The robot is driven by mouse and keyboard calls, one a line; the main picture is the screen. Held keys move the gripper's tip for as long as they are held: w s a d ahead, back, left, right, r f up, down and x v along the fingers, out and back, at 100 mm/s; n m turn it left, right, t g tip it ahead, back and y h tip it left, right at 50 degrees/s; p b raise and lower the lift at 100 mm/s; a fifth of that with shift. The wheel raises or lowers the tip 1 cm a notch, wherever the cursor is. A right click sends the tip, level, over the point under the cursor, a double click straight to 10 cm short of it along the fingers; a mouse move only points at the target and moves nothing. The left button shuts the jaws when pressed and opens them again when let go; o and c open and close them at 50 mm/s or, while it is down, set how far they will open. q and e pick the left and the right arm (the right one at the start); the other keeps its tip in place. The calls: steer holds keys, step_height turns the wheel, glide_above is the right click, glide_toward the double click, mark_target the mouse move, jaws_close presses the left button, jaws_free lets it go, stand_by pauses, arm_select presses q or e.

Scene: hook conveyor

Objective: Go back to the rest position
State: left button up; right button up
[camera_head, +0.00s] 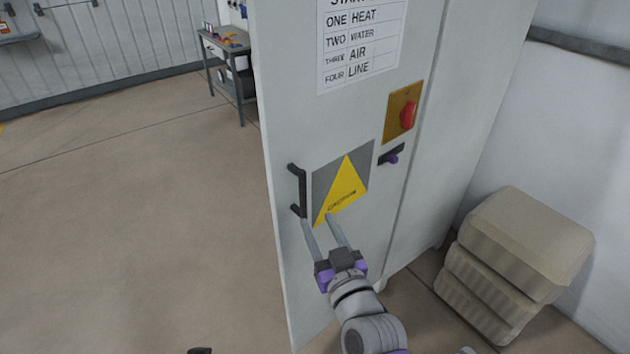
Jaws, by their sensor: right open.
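My right gripper (322,226) is in front of a grey cabinet door (290,120), just below a yellow warning triangle (347,188). Its two fingers are apart with nothing between them. The left fingertip is close to the lower end of the black door handle (299,190); I cannot tell whether they touch. My right arm comes up from the bottom of the view. My left gripper cannot be made out; only a small dark piece shows at the bottom edge.
A red switch (407,114) on a yellow plate and a dark latch (391,155) are on the cabinet. Stacked beige blocks (515,255) stand at the right. A small table (226,50) with items stands behind. The floor at left is clear.

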steer(key=s+d+f+m+g+h, duration=0.1)
steer(key=s+d+f+g+h, duration=0.1)
steer(key=s+d+f+g, duration=0.4)
steer(key=s+d+f+m+g+h, duration=0.2)
steer(key=s+d+f+g, duration=0.4)
steer(key=s+f, duration=0.5)
step_height(320, 180, down, 3)
steer(key=shift+d+r+h, duration=0.15)
steer(key=shift+d+h, duration=0.35)
steer(key=shift+d, duration=0.55)
